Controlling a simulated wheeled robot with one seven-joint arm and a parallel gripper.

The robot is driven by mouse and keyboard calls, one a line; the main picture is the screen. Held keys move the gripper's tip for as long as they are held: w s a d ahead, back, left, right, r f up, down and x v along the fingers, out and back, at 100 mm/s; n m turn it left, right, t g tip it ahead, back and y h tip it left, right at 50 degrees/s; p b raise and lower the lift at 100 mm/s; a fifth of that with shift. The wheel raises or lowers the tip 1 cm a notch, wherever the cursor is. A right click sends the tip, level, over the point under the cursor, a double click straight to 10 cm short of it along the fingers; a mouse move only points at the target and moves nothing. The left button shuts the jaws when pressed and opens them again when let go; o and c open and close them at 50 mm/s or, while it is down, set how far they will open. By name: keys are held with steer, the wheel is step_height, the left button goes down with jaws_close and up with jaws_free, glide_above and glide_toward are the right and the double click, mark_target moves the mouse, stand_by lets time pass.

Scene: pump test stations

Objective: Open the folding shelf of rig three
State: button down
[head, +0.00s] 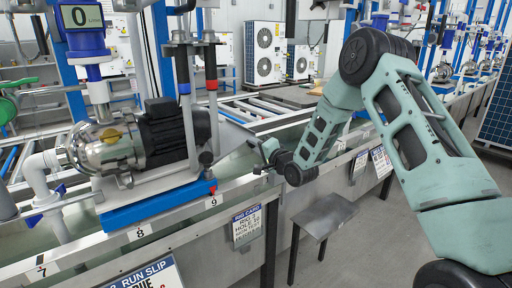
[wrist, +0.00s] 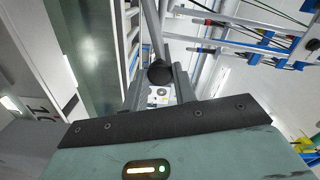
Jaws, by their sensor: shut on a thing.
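A small grey metal shelf (head: 320,214) stands out roughly level from the bench front, on legs, in the head view. I cannot tell which rig it belongs to. My gripper (head: 232,160) is up at the bench edge, left of and above that shelf, by the pump. In the wrist view my gripper (wrist: 160,88) has its fingers either side of a grey rod with a black ball end (wrist: 160,72), and is shut on it. The black ball end also shows in the head view (head: 206,158). The exact contact is partly hidden.
A steel and black pump (head: 130,138) sits on a blue base (head: 155,203) at the bench edge. Upright pipes and valve handles (head: 210,75) rise close to my gripper. A rig card (head: 246,226) hangs on the bench front. The grey floor at right is open.

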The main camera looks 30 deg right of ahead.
steer(key=c, duration=1.1)
jaws_free()
steer(key=s+d, duration=0.1)
steer(key=s, duration=0.4)
steer(key=s+d, duration=0.1)
steer(key=s, duration=0.5)
steer(key=s+d, duration=0.1)
steer(key=s, duration=0.5)
steer(key=shift+d, duration=0.1)
